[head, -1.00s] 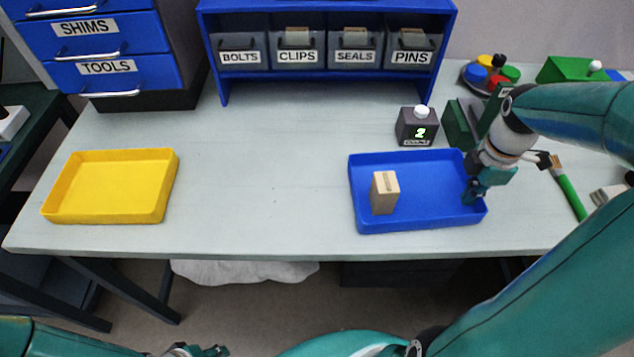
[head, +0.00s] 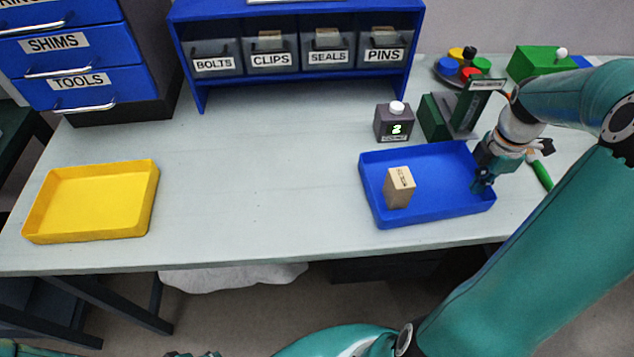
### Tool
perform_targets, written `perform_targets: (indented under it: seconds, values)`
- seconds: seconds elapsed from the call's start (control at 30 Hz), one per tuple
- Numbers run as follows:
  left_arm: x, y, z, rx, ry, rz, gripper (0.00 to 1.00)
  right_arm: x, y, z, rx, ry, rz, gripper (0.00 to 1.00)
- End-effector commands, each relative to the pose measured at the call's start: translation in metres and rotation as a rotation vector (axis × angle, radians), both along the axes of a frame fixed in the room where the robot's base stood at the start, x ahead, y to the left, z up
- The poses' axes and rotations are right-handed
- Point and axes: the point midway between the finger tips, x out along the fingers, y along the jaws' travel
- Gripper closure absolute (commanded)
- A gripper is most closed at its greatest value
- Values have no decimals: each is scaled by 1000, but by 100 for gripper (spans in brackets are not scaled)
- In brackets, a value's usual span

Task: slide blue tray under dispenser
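The blue tray (head: 432,213) lies on the table's right part, turned slightly. A wooden block (head: 399,188) stands in its left half. My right gripper (head: 482,183) is at the tray's right rim and appears shut on it; the fingertips are small and partly hidden. A dark green stand with a labelled top (head: 437,118), which looks like the dispenser, stands just behind the tray's right half, partly hidden by my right arm. Only a sliver of my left gripper (head: 192,354) shows at the bottom edge, so its fingers cannot be judged.
A yellow tray (head: 90,203) lies at the left. Behind my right gripper are a green-handled brush (head: 542,176), a green box (head: 540,62) and coloured knobs (head: 466,66). The table's middle is clear.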

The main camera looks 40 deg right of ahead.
Motion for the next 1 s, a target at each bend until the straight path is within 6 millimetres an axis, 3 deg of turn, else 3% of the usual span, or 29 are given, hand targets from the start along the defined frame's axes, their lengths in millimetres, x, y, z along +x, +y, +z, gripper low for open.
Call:
perform_targets:
  seconds: [0.47, 1.0]
  values:
    - [0, 0, 2, 0, 0, 0, 60, -3, -5, 1, -1, -1, -2, 100]
    - [0, 0, 18, 0, 0, 0, 60, -31, -50, 1, 1, 1, -4, 100]
